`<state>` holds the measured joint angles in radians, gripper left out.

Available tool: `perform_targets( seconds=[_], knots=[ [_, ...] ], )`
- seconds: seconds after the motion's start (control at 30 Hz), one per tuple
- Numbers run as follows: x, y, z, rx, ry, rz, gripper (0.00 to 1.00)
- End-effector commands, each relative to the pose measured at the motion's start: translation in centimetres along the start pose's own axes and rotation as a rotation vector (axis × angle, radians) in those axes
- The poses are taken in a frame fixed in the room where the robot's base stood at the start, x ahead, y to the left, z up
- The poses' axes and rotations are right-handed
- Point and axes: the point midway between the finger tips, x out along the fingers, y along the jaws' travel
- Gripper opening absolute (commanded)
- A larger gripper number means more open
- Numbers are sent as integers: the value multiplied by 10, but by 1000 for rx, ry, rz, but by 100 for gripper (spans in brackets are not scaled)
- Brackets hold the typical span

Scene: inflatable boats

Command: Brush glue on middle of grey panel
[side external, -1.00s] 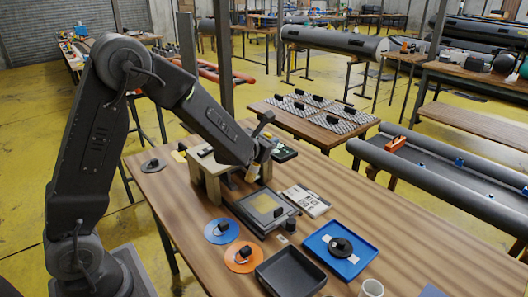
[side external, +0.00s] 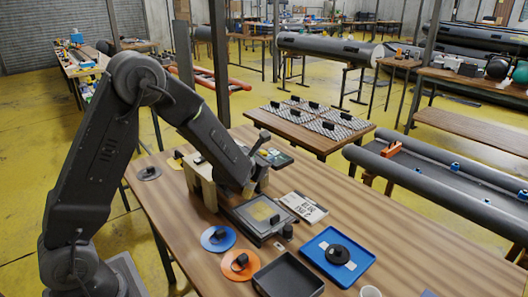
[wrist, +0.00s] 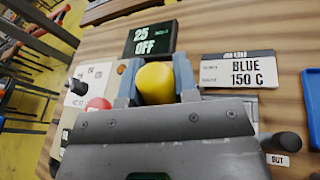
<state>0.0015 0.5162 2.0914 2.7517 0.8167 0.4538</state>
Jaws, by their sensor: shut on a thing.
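The grey panel (side external: 238,207) lies flat in a frame on the wooden table, with a yellowish patch (side external: 263,212) over its middle. My gripper (side external: 249,188) is at the far left edge of the panel, close beside a cream-coloured stand (side external: 205,184). In the wrist view my gripper (wrist: 156,84) is shut on a yellow rounded handle (wrist: 155,82), with a blue-grey finger on each side. I take it to be the brush's handle. Its bristles are hidden, so I cannot tell whether they touch the panel.
Blue (side external: 218,238) and orange (side external: 240,265) discs, a dark tray (side external: 287,275) and a blue tray (side external: 356,278) stand in front.

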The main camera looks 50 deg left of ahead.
Motion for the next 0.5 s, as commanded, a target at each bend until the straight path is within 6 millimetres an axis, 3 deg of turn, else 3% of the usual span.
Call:
perform_targets(
  seconds=[0.37,0.5],
  knots=[
    [9,-9,-34,1,1,-1,4],
    [6,-23,-31,0,-3,-3,4]
  ],
)
